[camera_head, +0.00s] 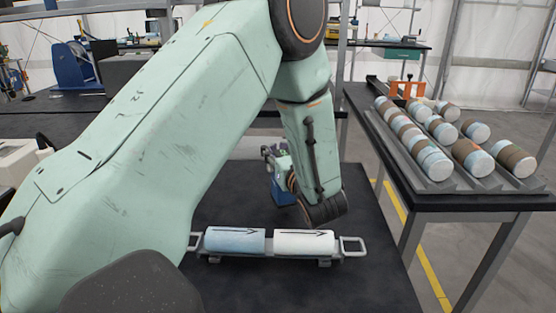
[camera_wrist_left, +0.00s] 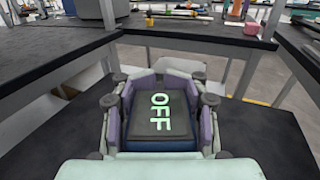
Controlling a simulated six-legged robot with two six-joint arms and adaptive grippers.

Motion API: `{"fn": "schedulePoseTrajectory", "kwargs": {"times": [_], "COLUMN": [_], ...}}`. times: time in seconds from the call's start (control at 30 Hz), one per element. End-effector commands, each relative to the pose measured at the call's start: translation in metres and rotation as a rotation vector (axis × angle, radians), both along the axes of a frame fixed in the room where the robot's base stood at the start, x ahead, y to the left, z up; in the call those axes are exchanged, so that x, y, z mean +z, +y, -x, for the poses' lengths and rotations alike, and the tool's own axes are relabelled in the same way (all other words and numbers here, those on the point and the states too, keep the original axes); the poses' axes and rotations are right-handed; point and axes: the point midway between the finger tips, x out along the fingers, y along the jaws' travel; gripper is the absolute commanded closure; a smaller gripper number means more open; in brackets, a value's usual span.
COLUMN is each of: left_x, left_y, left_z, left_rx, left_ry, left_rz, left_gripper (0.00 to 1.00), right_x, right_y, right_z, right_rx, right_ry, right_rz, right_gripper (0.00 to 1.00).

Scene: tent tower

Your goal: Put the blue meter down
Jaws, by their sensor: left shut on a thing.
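The blue meter (camera_head: 281,193) shows in the head view behind the lower end of my left arm, partly hidden by it. My left gripper (camera_head: 274,160) is shut on it. In the left wrist view the meter (camera_wrist_left: 161,114) sits between the purple-grey fingers of the gripper (camera_wrist_left: 160,95), its dark face reading "OFF" in pale green letters. It is over the dark tabletop (camera_head: 365,225) near the far edge. I cannot tell whether its base touches the surface. My right gripper is not in view.
A metal rack with a pale blue cylinder (camera_head: 235,240) and a white cylinder (camera_head: 304,242) lies at the front of the tabletop. A side table (camera_head: 480,201) at the right bears several banded cylinders on a grooved tray (camera_head: 398,155). Bare tabletop lies right of my arm.

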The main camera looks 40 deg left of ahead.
Motion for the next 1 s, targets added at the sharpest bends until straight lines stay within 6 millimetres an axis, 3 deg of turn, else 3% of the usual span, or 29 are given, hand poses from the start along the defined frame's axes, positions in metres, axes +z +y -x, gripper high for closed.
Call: {"fn": "schedulePoseTrajectory", "kwargs": {"times": [0.13, 0.53, 0.57, 0.93, 1.0], "left_x": [-0.023, -0.027, -0.028, -0.027, -0.027], "left_y": [0.002, 0.004, 0.004, 0.003, 0.003], "left_z": [0.0, -0.001, -0.001, -0.001, -0.001], "left_rx": [0.002, 0.002, 0.002, 0.002, 0.002], "left_ry": [0.0, 0.001, 0.002, 0.001, 0.001], "left_rz": [0.001, 0.002, 0.004, 0.003, 0.003], "left_gripper": [1.0, 1.0, 0.66, 0.34, 0.33], "right_x": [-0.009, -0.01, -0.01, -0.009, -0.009], "right_y": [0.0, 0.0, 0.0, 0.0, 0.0], "right_z": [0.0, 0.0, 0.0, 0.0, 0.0], "right_rx": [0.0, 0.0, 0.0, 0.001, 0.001], "right_ry": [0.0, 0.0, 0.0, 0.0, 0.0], "right_rz": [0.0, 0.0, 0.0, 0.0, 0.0], "right_gripper": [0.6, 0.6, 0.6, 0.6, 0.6]}}
